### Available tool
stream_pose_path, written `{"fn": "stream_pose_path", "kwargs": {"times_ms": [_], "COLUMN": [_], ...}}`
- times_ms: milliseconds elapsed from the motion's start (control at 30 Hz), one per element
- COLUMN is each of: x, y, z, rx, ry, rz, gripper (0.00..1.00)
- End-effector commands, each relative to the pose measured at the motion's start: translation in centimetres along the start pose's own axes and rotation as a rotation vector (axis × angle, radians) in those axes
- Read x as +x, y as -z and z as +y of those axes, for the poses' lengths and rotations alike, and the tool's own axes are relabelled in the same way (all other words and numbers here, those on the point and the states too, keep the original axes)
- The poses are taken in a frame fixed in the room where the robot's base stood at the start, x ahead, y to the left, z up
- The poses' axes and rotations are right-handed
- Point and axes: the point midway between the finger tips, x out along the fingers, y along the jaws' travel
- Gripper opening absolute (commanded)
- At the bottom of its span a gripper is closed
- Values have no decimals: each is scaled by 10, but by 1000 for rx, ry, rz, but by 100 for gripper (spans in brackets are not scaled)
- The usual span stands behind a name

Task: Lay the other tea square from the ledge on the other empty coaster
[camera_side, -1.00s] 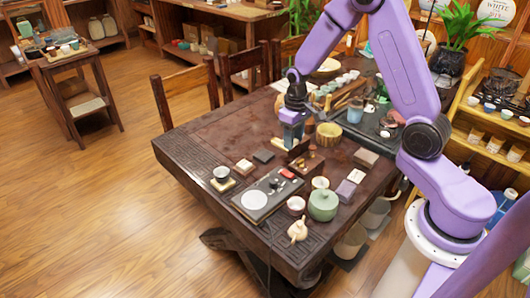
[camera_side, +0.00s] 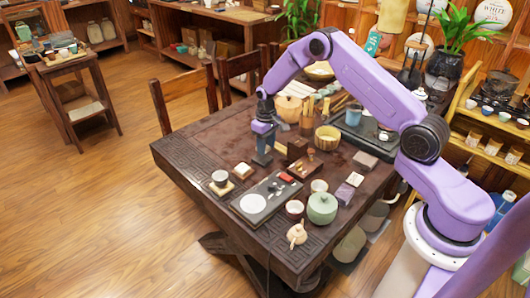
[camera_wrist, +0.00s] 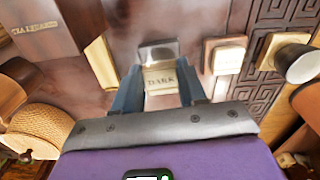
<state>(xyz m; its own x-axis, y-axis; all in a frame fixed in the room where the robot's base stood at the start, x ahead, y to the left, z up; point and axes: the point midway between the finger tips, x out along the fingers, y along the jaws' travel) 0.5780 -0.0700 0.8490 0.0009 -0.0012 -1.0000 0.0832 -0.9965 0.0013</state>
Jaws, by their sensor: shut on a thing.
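My gripper (camera_wrist: 155,92) is shut on a small tea square (camera_wrist: 160,79) with a pale face lettered DARK.
A dark cup (camera_side: 220,177) stands on a wooden coaster at the left. A black tray with a white disc (camera_side: 253,203) lies in front. The table's left part is clear.

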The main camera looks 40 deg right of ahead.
Motion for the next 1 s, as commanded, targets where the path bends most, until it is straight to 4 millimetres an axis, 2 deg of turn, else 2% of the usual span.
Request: {"fn": "stream_pose_path", "kwargs": {"times_ms": [133,333,800,833,867,900,1000], "x": [9,34,41,40,40,40,40], "y": [6,5,5,6,6,6,6], "z": [1,1,1,1,1,1,1], "rx": [0,0,0,0,0,0,0], "ry": [0,0,0,0,0,0,0], "rz": [0,-2,0,0,1,0,0], "gripper": [13,13,13,51,60,66,66]}}
